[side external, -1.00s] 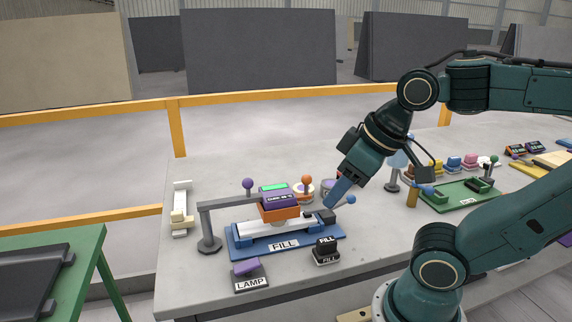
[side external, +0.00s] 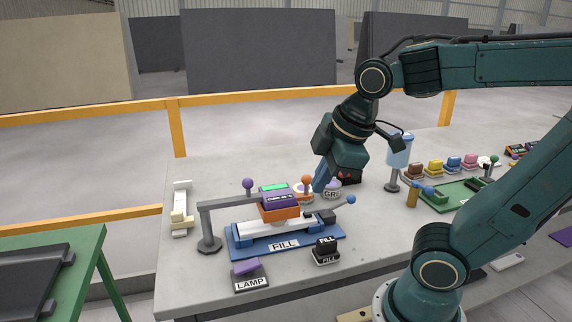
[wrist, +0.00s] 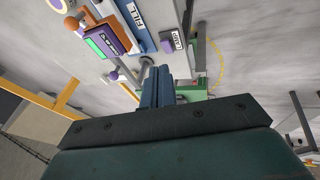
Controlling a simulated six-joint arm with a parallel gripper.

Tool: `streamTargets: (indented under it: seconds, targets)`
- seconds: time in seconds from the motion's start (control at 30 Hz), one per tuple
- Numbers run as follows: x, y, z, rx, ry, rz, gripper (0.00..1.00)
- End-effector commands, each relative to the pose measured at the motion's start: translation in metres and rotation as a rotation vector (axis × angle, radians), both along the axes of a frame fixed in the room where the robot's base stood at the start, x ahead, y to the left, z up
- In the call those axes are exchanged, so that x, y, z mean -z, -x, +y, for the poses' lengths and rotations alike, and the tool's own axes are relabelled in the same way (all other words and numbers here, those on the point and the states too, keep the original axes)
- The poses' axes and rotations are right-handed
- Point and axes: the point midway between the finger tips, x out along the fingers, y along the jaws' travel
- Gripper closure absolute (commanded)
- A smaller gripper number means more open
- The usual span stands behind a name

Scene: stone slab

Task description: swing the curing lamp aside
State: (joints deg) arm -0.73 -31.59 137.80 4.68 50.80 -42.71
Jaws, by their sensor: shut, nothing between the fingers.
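The curing lamp has an orange and purple head (side external: 281,205) with a lit green display, on a grey arm (side external: 228,202) from a post at the left. The head is over the blue FILL fixture (side external: 240,243). An orange ball knob (side external: 307,180) stands at the head's right end, and a purple ball knob (side external: 247,184) stands behind the grey arm. My gripper (side external: 319,186) is shut and empty, pointing down just right of the orange knob; contact cannot be told. The wrist view shows its closed blue fingers (wrist: 157,86) and the lamp head (wrist: 104,40) at upper left.
A purple LAMP switch (side external: 247,268) and a black FILL button (side external: 326,250) stand in front of the fixture. Round containers (side external: 332,190) stand behind my fingers. A pale blue cylinder on a stand (side external: 399,150) and a green tray (side external: 455,197) are to the right.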

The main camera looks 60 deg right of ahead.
Motion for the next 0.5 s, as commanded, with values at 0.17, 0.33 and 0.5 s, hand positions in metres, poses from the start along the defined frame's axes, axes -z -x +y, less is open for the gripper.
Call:
streamTargets:
  seconds: [0.17,0.33,0.5]
  targets:
    - [0.002,-0.012,-0.003,-0.162,0.080,0.035,1.00]
    - [0.004,-0.022,-0.006,-0.320,0.153,0.068,1.00]
    - [0.007,-0.033,-0.009,-0.480,0.223,0.105,1.00]
